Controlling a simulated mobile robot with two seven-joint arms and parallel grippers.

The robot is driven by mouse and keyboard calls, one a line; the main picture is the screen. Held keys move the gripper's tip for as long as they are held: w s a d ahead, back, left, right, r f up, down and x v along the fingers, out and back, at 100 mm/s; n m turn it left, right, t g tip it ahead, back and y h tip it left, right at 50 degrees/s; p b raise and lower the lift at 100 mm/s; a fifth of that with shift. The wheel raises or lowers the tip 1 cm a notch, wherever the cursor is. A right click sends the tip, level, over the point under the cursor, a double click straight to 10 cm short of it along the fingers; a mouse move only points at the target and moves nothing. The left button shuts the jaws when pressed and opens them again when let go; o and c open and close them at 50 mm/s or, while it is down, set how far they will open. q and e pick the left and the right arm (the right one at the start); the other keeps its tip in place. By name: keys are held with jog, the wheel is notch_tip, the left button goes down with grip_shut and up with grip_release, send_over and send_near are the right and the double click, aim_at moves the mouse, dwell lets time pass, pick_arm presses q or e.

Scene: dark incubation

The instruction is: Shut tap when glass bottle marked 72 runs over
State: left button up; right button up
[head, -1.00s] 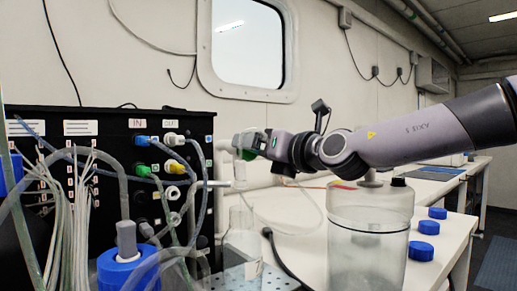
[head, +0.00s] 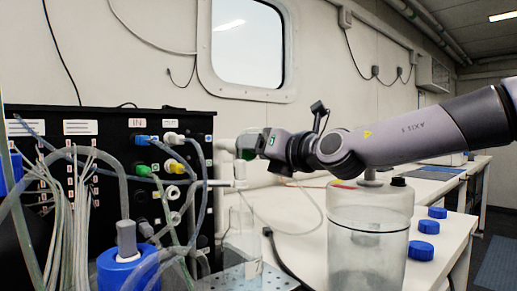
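A clear glass bottle (head: 243,238) stands upright on a perforated metal tray (head: 232,271), below a small pale tap spout (head: 240,172). I cannot read a number on the bottle, and its water level is hard to make out. My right gripper (head: 238,146) comes in from the right and is at the tap, just above the spout. A small green part shows at its fingers. The fingers overlap the tap, so I cannot tell whether they are closed on the handle. My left gripper is not in view.
A black panel (head: 110,121) with coloured fittings and many tubes stands at the left. A blue-capped vessel (head: 128,272) is in front of it. A large clear container (head: 370,215) stands right of the bottle. Blue caps (head: 421,250) lie on the white bench (head: 450,232).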

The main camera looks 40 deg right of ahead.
pick_arm(q)
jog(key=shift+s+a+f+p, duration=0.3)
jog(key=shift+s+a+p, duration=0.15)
jog(key=shift+p, duration=0.35)
pick_arm(e)
jog(key=m, duration=1.3)
jog(key=shift+d, duration=0.15)
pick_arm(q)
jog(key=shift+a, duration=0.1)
pick_arm(e)
jog(key=shift+m, duration=0.3)
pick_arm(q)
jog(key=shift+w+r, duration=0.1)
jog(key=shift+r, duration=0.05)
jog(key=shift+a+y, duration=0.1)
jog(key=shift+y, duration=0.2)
pick_arm(e)
jog(key=o, duration=1.1)
jog(key=shift+c, duration=0.2)
jog(key=shift+s, duration=0.15)
